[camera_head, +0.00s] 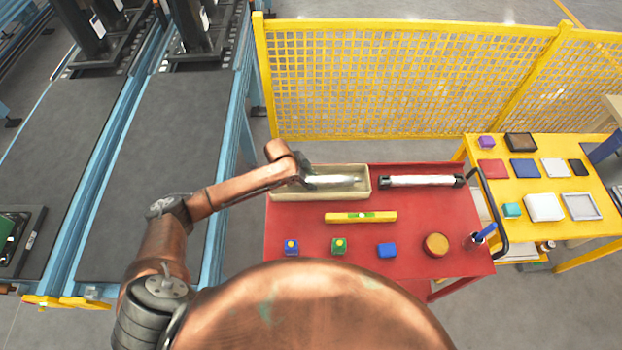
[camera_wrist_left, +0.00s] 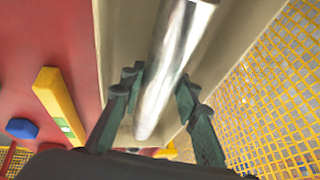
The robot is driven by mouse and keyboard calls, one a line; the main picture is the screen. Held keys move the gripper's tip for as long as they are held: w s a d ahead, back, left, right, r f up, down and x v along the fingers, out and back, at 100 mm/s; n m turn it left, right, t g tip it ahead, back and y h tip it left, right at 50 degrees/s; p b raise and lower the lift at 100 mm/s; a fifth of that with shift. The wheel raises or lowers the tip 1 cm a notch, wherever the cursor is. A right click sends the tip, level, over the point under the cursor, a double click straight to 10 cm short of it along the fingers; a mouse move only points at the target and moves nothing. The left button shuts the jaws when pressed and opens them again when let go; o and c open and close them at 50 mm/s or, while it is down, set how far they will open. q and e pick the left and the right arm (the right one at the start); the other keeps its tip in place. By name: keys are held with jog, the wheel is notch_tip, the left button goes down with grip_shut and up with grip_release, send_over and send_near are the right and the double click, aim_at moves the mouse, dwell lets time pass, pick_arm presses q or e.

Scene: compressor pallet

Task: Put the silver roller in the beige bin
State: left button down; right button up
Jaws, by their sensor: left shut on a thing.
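The beige bin (camera_head: 340,195) stands at the back left of the red table. The silver roller (camera_head: 332,181), a shiny cylinder, lies lengthwise within the bin's outline. My left gripper (camera_head: 306,176) is at the roller's left part, over the bin. In the left wrist view, its fingers (camera_wrist_left: 158,100) stand on both sides of the silver roller (camera_wrist_left: 170,60) and are shut on it. The beige bin (camera_wrist_left: 122,45) shows behind the roller there. I cannot tell whether the roller touches the bin's floor. My right gripper is not in view.
A pale cylinder with black ends (camera_head: 420,181) lies right of the bin. A yellow level (camera_head: 360,217) lies in front. Small blocks, a round orange piece (camera_head: 435,244) and a pen cup (camera_head: 474,241) stand nearer. A yellow mesh fence (camera_head: 390,90) rises behind the red table (camera_head: 300,217).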

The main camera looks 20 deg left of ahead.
pick_arm(q)
jog(key=c, duration=1.5)
grip_release()
jog(key=shift+o, duration=0.2)
jog(key=v, duration=1.3)
jog(key=shift+w+d+r, duration=0.15)
jog(key=shift+d+r, duration=0.05)
jog(key=shift+r, duration=0.05)
